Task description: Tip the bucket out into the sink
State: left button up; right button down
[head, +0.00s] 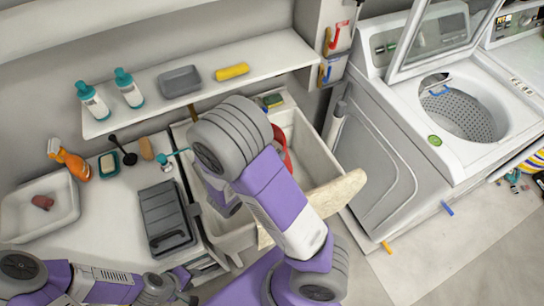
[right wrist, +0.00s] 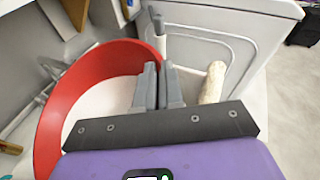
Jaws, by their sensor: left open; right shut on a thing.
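The red bucket (head: 284,160) shows only in part in the head view, inside the white sink (head: 318,152) and largely hidden behind my right arm. In the right wrist view the bucket (right wrist: 62,105) is a large curved red wall on the left. My right gripper (right wrist: 158,82) is shut on the bucket's edge; the exact contact is partly hidden by the fingers. Whether anything is in the bucket I cannot tell. My left gripper (head: 188,284) is low at the left, near the counter's front, open and away from the bucket.
A beige cloth (head: 340,192) hangs over the sink's front right edge. The counter left of the sink holds a dark grey case (head: 166,215), a white tray (head: 62,212) and an orange spray bottle (head: 72,162). A shelf (head: 215,88) runs above. A washing machine (head: 415,130) stands right.

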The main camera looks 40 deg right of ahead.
notch_tip(320, 180, up, 6)
jog(key=s+d+n+h+p, duration=0.2)
jog(key=n+h, duration=0.1)
jog(key=n, duration=0.1)
jog(key=shift+w+a+f+n+t+h+b, duration=0.65)
jog(key=shift+w+a+f+n+t, duration=0.55)
jog(key=shift+w+a+n, duration=1.05)
jog(key=shift+w+a+f+n+t+h+b, duration=0.8)
jog(key=shift+w+a+n+t, duration=0.6)
jog(key=shift+w+a+n, duration=0.8)
jog(key=shift+w+a+f+n+t+h+b, duration=0.55)
jog(key=shift+w+a+f+n+t, duration=0.7)
jog(key=shift+w+a+n, duration=1)
jog(key=shift+s+d+r+n, duration=0.1)
jog(key=shift+s+d+n, duration=0.15)
jog(key=shift+s, duration=0.2)
